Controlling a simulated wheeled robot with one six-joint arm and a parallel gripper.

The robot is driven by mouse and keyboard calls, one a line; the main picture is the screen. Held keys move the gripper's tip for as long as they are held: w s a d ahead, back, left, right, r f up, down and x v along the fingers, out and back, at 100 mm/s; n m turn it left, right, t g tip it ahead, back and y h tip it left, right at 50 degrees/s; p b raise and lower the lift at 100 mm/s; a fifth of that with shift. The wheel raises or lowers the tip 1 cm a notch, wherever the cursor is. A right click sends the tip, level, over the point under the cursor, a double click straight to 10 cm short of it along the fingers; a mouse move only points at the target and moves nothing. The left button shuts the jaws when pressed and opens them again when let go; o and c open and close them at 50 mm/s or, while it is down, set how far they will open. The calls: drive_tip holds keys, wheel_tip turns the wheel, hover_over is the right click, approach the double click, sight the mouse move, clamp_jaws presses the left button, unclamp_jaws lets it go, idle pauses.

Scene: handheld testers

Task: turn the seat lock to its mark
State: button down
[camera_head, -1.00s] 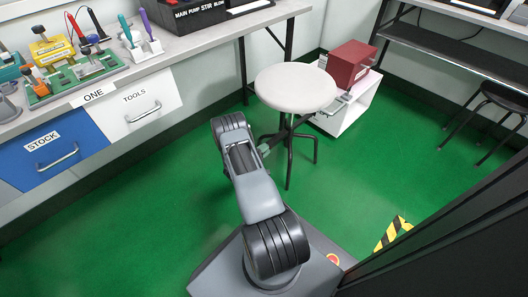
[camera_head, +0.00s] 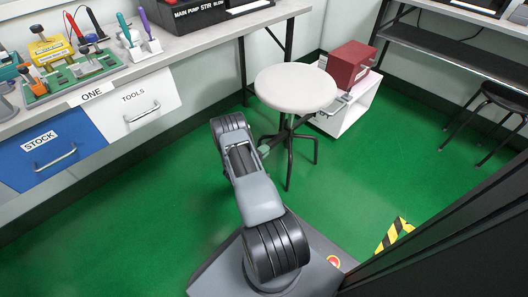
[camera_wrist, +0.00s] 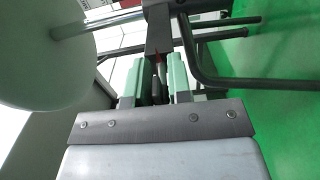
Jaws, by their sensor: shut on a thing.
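The round white stool seat (camera_head: 295,88) stands on a dark column with splayed legs; in the wrist view the seat (camera_wrist: 42,50) fills the upper left. My gripper (camera_head: 265,149) is beside the column, below the seat. In the wrist view my gripper (camera_wrist: 158,82) has green fingers either side of a slim dark piece, the seat lock (camera_wrist: 158,70), and is shut on it. A small red spot (camera_wrist: 185,44), perhaps the mark, shows on the dark hub (camera_wrist: 159,35) just beyond. The lock's exact angle to it is hard to tell.
A bench with drawers (camera_head: 137,100) runs along the left. A black stool (camera_head: 500,98) is at the right. Green floor (camera_head: 370,185) is clear to the right of my arm.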

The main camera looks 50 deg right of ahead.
drive_tip(key=c, duration=1.2)
unclamp_jaws()
drive_tip(key=shift+d, duration=0.1)
drive_tip(key=a+p, duration=0.1)
drive_tip(key=a, duration=0.3)
drive_tip(key=a+p, duration=0.1)
drive_tip(key=a, duration=0.4)
drive_tip(key=w+a+p, duration=0.1)
drive_tip(key=a+p, duration=0.1)
drive_tip(key=a, duration=0.3)
drive_tip(key=shift+r, duration=0.1)
